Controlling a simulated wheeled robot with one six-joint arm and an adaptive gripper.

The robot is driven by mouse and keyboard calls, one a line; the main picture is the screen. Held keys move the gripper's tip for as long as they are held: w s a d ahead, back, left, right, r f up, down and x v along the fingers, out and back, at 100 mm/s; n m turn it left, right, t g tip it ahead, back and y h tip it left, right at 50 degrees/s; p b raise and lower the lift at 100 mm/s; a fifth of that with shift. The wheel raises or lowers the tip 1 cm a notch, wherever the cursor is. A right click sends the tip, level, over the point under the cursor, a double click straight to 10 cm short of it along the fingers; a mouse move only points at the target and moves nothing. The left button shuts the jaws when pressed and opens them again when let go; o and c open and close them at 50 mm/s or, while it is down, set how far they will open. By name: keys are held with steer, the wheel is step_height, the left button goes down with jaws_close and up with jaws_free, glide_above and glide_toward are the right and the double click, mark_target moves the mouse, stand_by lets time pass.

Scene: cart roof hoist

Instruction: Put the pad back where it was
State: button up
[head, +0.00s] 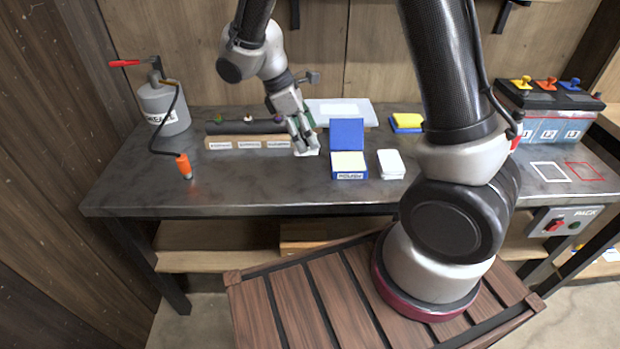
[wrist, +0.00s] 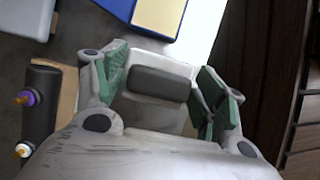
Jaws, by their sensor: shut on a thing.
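My gripper (head: 304,147) is low over the bench, left of the open blue box. Its fingers are closed around a small pale thing (head: 308,152), which looks like the pad. In the wrist view a pale piece with a dark grey block (wrist: 158,84) shows between the green-lined fingers (wrist: 160,90). Its underside is hidden, and I cannot tell whether it touches the bench. The blue box (head: 346,133) has its lid raised and a cream top inside. A white block (head: 391,164) lies right of it. A yellow pad on a blue base (head: 407,121) is behind.
A dark bar with coloured knobs sits on a labelled wooden block (head: 247,142), close left of my gripper. A grey can (head: 163,108) with a hose stands at far left. A pale case (head: 340,107) lies behind. A battery (head: 548,108) and outlined squares (head: 550,172) are at right.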

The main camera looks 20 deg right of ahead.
step_height(320, 180, down, 10)
steer(key=shift+w+r, duration=0.1)
steer(key=shift+r, duration=0.05)
stand_by(0.4)
steer(key=o, duration=1)
